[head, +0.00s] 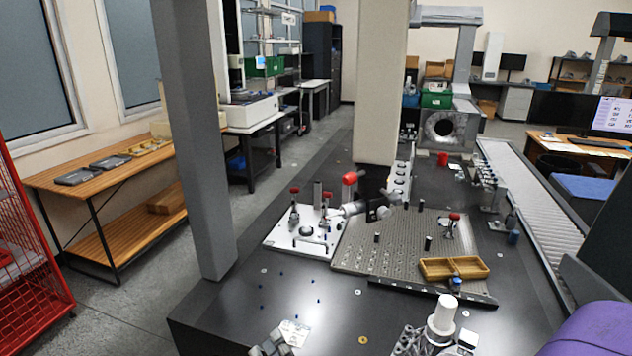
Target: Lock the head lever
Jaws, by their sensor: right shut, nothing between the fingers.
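The probe head (375,187) hangs under the pale vertical quill (379,90), in the middle of the head view. It is dark, and a red lever (349,178) sticks out at its left side. Below the lever, a grey cylindrical probe body (353,208) points left, above the fixture plates. The lever's exact angle and whether it is locked are too small to tell. A purple part of my right arm (592,332) fills the lower right corner, far from the lever. Its fingertips are not clearly visible, and it touches nothing here. My left gripper is not in view.
A perforated plate (375,250) and a white plate with red-knobbed clamps (285,238) lie on the black table (225,318). A wooden tray (453,268) and a white cylinder (443,315) stand nearer. A grey gantry leg (195,140) rises at left. The table's front left is mostly clear.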

